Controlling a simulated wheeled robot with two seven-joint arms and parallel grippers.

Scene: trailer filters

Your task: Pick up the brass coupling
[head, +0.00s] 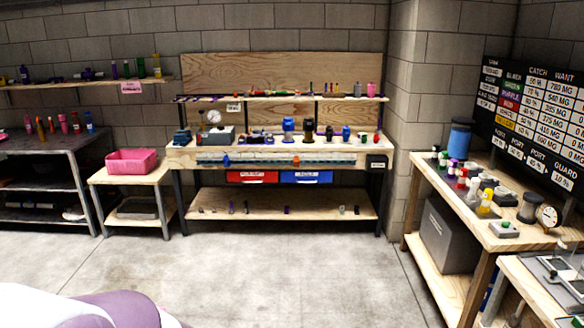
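I cannot pick out a brass coupling with certainty; the small parts are too far and too small to tell apart. Many small fittings stand on the back workbench (178,153), its upper shelf and its lower shelf (270,205). More small coloured parts stand on the right table (432,181). Neither of my grippers is in view, so their state is hidden.
The concrete floor (270,265) ahead of the bench is clear. A pink bin (132,168) sits on a low stand at left, beside a dark shelf unit (45,170). A blue canister (460,137) and a dial gauge (548,216) stand at right, below a black chart board (535,110).

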